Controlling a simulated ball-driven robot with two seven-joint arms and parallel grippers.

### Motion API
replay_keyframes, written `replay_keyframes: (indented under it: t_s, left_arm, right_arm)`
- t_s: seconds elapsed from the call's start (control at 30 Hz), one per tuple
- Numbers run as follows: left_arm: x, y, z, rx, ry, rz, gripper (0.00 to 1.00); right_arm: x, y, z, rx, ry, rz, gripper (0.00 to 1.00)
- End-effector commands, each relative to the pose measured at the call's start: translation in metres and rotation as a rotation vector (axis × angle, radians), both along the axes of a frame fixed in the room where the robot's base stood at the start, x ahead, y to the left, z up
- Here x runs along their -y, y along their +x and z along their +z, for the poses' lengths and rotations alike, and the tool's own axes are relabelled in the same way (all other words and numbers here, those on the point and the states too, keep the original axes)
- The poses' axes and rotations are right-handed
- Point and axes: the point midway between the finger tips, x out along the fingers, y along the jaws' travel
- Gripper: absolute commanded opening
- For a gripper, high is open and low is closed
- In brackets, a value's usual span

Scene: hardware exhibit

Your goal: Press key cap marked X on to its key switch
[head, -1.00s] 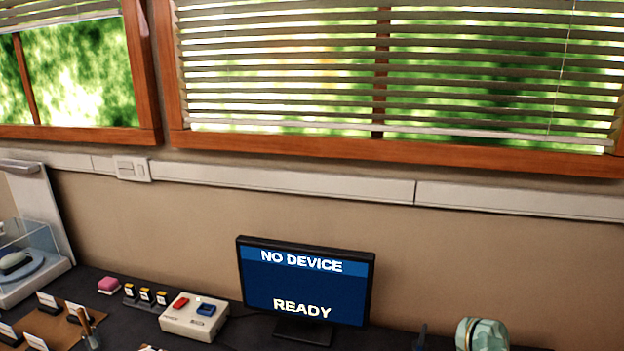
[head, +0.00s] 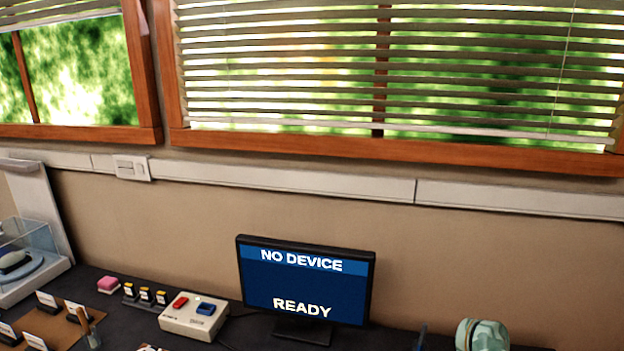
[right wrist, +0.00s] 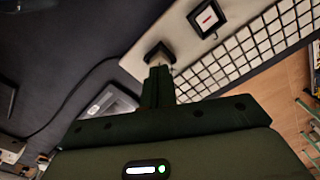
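My right gripper (right wrist: 161,72) shows in the right wrist view, its dark fingers close together and pointing away from the camera. A small dark block (right wrist: 157,52) with a pale part is at the fingertips; I cannot tell if it is gripped or only behind them. No X marking is readable. A white keyboard-like grid of keys (right wrist: 240,55) lies to the right of the fingertips. A black square frame with a pale centre and a red mark (right wrist: 207,18) lies on the pale panel above right. Neither gripper shows in the head view.
In the head view a monitor (head: 305,283) reads "NO DEVICE" and "READY". A pale green rounded object (head: 482,335) stands right.

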Motion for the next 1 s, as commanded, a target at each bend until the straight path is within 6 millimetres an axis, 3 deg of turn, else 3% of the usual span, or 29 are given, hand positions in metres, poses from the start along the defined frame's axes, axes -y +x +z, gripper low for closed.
replay_keyframes:
  t_s: [1.0]
  left_arm:
    - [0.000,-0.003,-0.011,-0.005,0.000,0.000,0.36]
  right_arm:
    - [0.000,0.000,-0.016,-0.001,0.001,0.000,0.00]
